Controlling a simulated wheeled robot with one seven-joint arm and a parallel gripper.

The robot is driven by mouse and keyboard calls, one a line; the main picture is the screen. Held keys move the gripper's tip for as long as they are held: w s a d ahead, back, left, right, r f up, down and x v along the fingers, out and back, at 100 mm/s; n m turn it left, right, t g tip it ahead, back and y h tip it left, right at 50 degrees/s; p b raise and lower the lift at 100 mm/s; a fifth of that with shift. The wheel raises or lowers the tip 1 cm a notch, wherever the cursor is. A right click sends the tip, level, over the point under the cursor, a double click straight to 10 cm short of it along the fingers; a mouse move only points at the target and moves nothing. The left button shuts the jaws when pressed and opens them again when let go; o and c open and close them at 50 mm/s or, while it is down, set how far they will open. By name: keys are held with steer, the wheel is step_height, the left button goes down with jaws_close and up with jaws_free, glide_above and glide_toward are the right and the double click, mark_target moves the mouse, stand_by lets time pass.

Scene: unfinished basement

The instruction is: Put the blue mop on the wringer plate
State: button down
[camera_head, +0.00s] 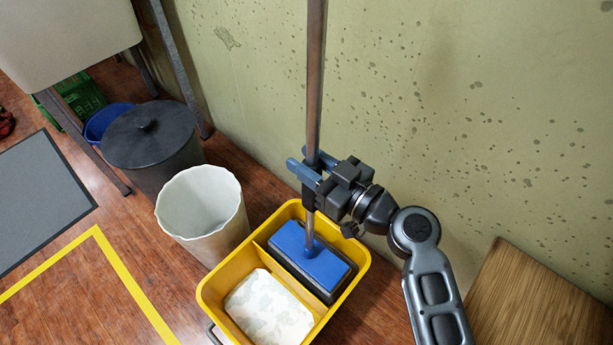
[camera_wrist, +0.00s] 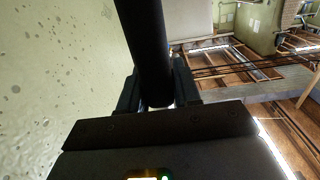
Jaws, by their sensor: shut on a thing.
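The blue mop (camera_head: 310,258) has a flat blue rectangular head and a long metal pole that stands nearly upright. Its head appears inside the back right compartment of the yellow bucket (camera_head: 207,292); whether it rests on anything there I cannot tell. My gripper (camera_head: 310,172) is shut on the mop's pole, above the bucket. In the wrist view the dark pole (camera_wrist: 146,50) runs up between the two fingers. A pale, mottled plate (camera_head: 268,307), likely the wringer plate, fills the front left compartment and is bare.
A white bin (camera_head: 203,212) stands close left of the bucket, with a dark lidded bin (camera_head: 150,143) behind it. The speckled wall (camera_head: 480,120) is close behind the pole. A wooden board or box (camera_head: 545,300) is at the right. Floor at the left front is clear.

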steer(key=shift+f+b, duration=0.35)
steer(key=shift+f, duration=1.2)
steer(key=c, duration=0.8)
jaws_free()
steer(key=v, duration=1.2)
steer(key=shift+d, duration=0.1)
